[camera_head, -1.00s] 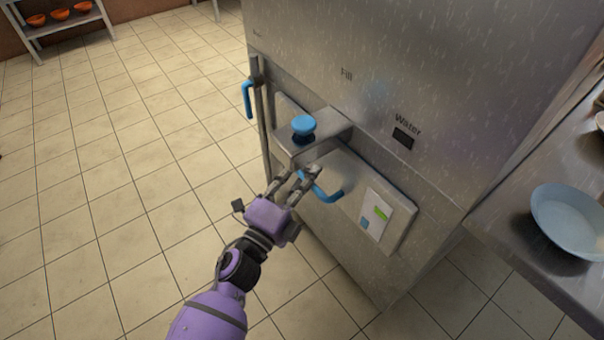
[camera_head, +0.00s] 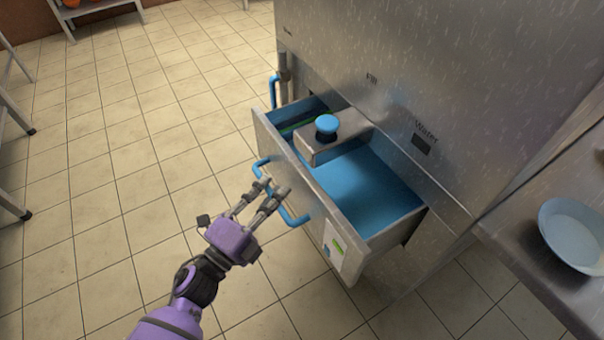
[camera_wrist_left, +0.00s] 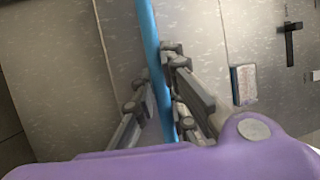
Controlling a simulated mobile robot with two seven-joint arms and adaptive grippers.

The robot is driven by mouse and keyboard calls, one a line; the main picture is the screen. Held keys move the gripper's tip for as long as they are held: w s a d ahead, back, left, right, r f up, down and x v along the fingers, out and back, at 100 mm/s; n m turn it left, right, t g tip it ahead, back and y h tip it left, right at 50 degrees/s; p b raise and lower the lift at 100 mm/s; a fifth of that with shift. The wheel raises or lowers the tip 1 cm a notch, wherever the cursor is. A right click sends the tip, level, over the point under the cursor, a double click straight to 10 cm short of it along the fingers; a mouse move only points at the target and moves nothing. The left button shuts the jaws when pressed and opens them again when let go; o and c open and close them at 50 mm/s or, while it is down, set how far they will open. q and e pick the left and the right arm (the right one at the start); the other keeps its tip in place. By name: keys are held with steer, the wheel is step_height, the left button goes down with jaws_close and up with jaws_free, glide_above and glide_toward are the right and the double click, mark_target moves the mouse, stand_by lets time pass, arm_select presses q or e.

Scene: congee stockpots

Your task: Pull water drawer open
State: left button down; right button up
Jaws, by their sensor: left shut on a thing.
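The water drawer (camera_head: 322,200) stands pulled out from the steel cabinet, and its blue inside shows. Its front carries a blue bar handle (camera_head: 292,217). My left gripper (camera_head: 268,192) is at the handle in the head view. In the left wrist view the blue handle (camera_wrist_left: 150,40) runs between the fingers of my left gripper (camera_wrist_left: 168,75), which are shut on it. A label reading "Water" is on the cabinet face above the drawer. My right gripper is in neither view.
A steel block with a blue knob (camera_head: 327,124) juts out over the drawer. Another blue handle (camera_head: 274,90) is at the cabinet's left edge. A counter with a pale blue bowl (camera_head: 574,232) stands at the right. Tiled floor (camera_head: 110,190) is clear at the left.

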arm_select(q)
steer(key=s+a+p, duration=0.1)
steer(key=s+a, duration=0.5)
steer(key=a, duration=0.3)
steer(key=shift+s, duration=0.4)
steer(key=c, duration=1.8)
jaws_free()
steer(key=shift+o, duration=0.2)
steer(key=v, duration=1.2)
steer(key=shift+a, duration=0.1)
